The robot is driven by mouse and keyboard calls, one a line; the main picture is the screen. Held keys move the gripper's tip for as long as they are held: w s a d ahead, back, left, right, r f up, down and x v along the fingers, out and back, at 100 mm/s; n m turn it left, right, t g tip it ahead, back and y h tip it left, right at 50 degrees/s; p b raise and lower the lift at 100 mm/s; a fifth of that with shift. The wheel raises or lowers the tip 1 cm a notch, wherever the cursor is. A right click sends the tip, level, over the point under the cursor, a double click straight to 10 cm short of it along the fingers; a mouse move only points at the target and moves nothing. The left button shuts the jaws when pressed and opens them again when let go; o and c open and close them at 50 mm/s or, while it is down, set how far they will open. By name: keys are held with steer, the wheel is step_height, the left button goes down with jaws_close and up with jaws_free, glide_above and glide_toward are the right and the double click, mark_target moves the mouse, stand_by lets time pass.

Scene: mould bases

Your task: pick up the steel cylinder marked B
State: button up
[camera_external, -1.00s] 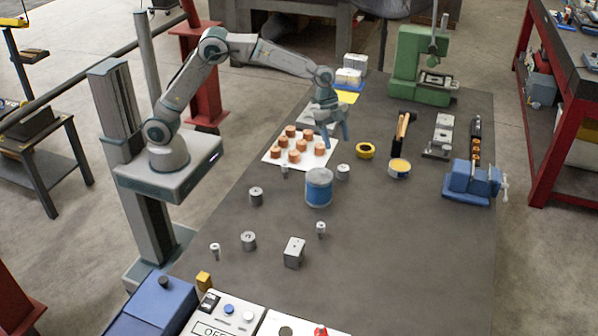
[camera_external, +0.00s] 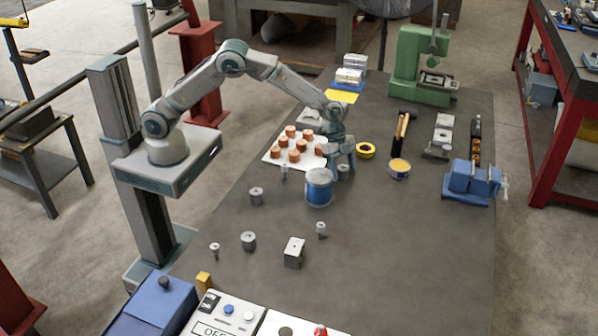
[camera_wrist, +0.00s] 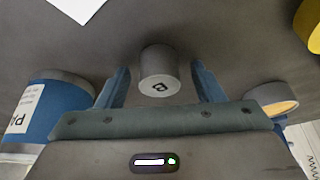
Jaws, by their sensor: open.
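The steel cylinder marked B (camera_wrist: 158,72) stands upright on the dark table in the wrist view, its letter facing me. It lies between and just beyond the fingertips of my open gripper (camera_wrist: 160,85), with a gap on each side. In the external view my gripper (camera_external: 341,168) is over the far side of the blue can. The cylinder (camera_external: 343,169) is mostly hidden there behind the can and my fingers.
A blue can (camera_external: 318,188) stands close to the left of my gripper. A white sheet with several copper pieces (camera_external: 268,160) lies farther left. A yellow tape ring (camera_external: 365,150) and a round tin (camera_external: 399,170) stand to the right. Other steel parts (camera_external: 294,252) stand nearer the front.

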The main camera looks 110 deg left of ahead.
steer(key=shift+r, duration=0.1)
steer(key=c, duration=1.3)
